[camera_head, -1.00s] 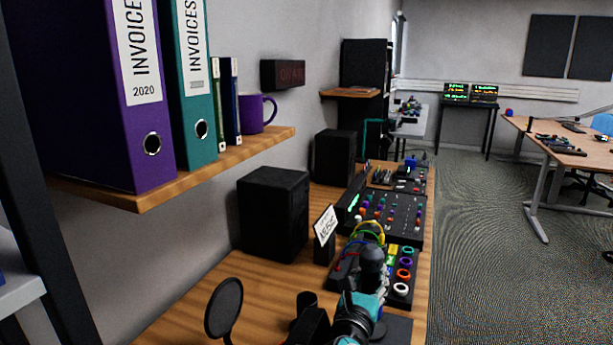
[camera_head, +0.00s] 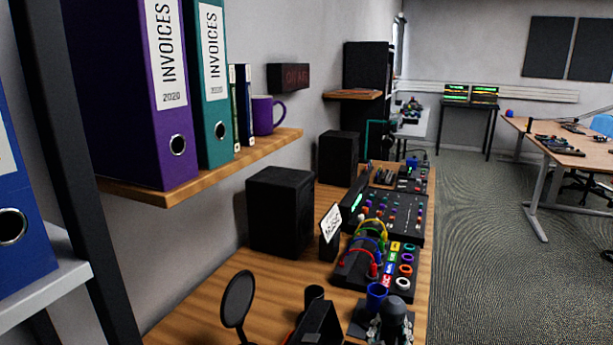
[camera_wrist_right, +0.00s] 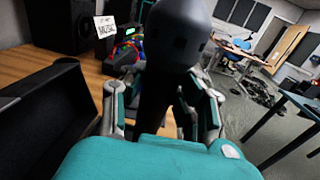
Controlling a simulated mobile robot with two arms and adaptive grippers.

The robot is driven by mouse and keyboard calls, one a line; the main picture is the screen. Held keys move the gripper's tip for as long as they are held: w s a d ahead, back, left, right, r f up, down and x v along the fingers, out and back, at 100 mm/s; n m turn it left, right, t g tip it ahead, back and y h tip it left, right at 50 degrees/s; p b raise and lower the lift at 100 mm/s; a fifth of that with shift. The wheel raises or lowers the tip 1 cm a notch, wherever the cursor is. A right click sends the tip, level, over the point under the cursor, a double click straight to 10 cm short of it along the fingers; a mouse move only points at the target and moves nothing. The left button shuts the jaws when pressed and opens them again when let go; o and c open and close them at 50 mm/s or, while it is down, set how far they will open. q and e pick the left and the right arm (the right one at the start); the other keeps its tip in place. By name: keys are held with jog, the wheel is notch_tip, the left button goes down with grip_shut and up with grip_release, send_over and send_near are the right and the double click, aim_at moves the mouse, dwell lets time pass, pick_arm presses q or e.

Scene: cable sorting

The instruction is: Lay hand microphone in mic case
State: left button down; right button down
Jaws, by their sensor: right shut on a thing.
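My right gripper (camera_head: 388,330) is at the bottom edge of the head view, partly cut off. It is shut on the hand microphone, whose dark rounded head (camera_head: 396,309) points up. In the right wrist view the microphone (camera_wrist_right: 172,50) stands upright between the fingers (camera_wrist_right: 160,112), its dark body running down between them. The mic case (camera_head: 318,325) looks like the black box left of the gripper, cut off by the bottom edge. It also shows in the right wrist view (camera_wrist_right: 60,112) at the left, apart from the microphone. Its inside is mostly hidden. My left gripper is not in view.
A blue cup-shaped holder (camera_head: 376,296) on a black base stands close to the right gripper. A patch panel (camera_head: 380,270) with coloured cables and a mixer (camera_head: 392,215) lie behind. A round pop filter (camera_head: 237,298) stands left of the case.

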jog(key=s+d+n+y+p, duration=0.2)
jog(key=s+y, duration=0.3)
jog(key=s, duration=1.3)
jog(key=shift+s+d+n+t, duration=0.4)
jog(key=shift+d+n, duration=0.05)
jog(key=shift+n, duration=0.45)
